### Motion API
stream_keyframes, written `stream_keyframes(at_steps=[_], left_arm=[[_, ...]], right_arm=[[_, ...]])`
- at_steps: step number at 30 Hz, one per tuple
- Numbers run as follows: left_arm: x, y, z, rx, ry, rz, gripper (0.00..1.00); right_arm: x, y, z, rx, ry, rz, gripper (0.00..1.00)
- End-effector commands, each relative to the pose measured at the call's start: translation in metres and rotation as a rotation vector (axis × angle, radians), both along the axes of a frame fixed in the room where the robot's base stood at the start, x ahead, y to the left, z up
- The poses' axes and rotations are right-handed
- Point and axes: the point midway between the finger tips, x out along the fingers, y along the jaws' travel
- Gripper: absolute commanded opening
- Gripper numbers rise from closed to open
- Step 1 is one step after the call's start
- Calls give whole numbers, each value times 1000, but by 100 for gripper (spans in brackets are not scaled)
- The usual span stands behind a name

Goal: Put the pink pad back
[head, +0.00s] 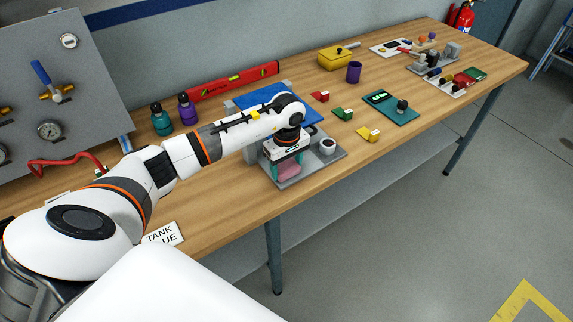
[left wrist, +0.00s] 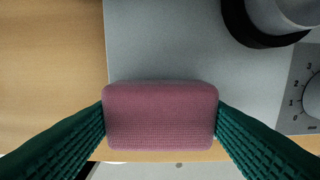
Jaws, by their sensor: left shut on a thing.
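The pink pad (head: 288,170) is at the front left part of a grey metal plate (head: 318,171) on the wooden bench. In the left wrist view the pad (left wrist: 160,115) is a rounded, textured block over the plate's (left wrist: 165,40) front edge. My left gripper (head: 287,168) points down with its green fingers at both ends of the pad, shut on it. The fingers (left wrist: 160,118) touch its left and right sides. Whether the pad rests on the plate or hangs just above it, I cannot tell. My right gripper is not in view.
A round dial fitting (head: 327,147) stands on the plate, right of the gripper. A blue panel (head: 264,98) lies behind. Small red (head: 320,97), green (head: 343,114) and yellow (head: 368,134) blocks lie to the right. Two bottles (head: 161,119) stand behind my arm.

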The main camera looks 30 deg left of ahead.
Motion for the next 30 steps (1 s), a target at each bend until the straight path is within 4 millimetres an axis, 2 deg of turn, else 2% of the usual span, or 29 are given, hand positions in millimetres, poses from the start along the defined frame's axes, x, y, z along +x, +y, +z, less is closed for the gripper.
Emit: stream_keyframes(at_steps=[1,2,5,17,20,30], left_arm=[[0,0,-3,1,0,0,42],[0,0,-2,1,0,0,68],[0,0,-1,0,0,0,84],[0,0,5,1,-1,0,85],[1,1,18,2,-6,-1,85],[1,0,90,2,-5,0,85]], right_arm=[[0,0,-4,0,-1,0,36],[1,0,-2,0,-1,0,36],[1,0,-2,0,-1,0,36],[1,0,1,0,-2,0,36],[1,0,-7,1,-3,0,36],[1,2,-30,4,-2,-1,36]])
